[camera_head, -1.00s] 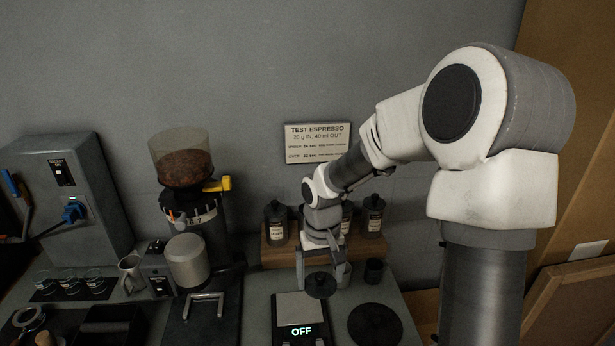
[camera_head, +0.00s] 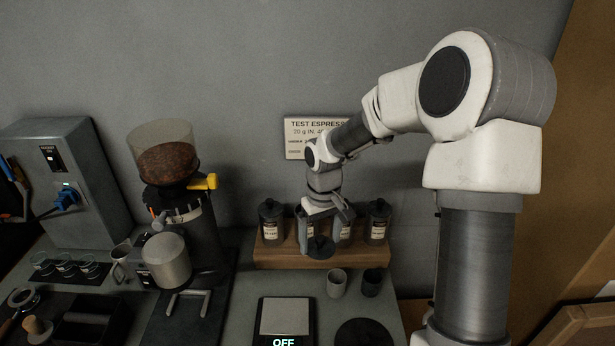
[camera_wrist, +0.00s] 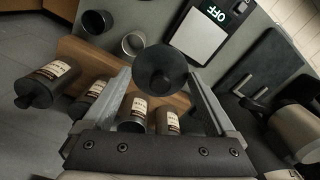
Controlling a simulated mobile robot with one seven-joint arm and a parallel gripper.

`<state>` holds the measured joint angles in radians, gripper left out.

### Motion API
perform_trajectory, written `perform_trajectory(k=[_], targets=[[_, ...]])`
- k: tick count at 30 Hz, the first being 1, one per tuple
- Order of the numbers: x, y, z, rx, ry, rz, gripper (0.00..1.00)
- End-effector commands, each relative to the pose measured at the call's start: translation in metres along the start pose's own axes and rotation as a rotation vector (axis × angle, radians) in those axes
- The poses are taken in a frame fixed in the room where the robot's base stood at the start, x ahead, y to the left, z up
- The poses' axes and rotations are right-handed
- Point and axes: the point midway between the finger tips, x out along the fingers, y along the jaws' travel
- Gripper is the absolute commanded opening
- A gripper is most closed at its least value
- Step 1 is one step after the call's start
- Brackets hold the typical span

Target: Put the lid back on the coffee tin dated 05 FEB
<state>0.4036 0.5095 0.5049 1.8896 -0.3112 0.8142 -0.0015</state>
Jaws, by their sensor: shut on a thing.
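My gripper (camera_head: 320,240) is shut on a round black lid (camera_head: 321,247). It holds the lid in front of the row of coffee tins on the wooden rack (camera_head: 285,258). In the wrist view the lid (camera_wrist: 160,70) sits between the fingertips. The left tin (camera_head: 271,222) and right tin (camera_head: 377,222) are dark with pale labels and have knobbed lids on. Middle tins are partly hidden behind my gripper; one (camera_head: 345,228) shows just right of it. In the wrist view, several tins (camera_wrist: 133,110) stand below the lid. I cannot read any label date.
A grey cup (camera_head: 337,282) and a dark cup (camera_head: 371,283) stand in front of the rack. A scale (camera_head: 284,318) reading OFF and a black disc (camera_head: 362,335) are nearer. The grinder (camera_head: 180,190) stands left. The wall sign (camera_head: 310,137) is partly covered by my arm.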

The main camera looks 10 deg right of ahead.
Motion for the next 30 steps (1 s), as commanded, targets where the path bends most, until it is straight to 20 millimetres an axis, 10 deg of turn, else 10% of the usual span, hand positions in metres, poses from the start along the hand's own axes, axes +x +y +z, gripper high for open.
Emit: perform_trajectory(k=[30], targets=[[-0.031,0.041,-0.155,-1.349,0.0,-0.003,0.39]])
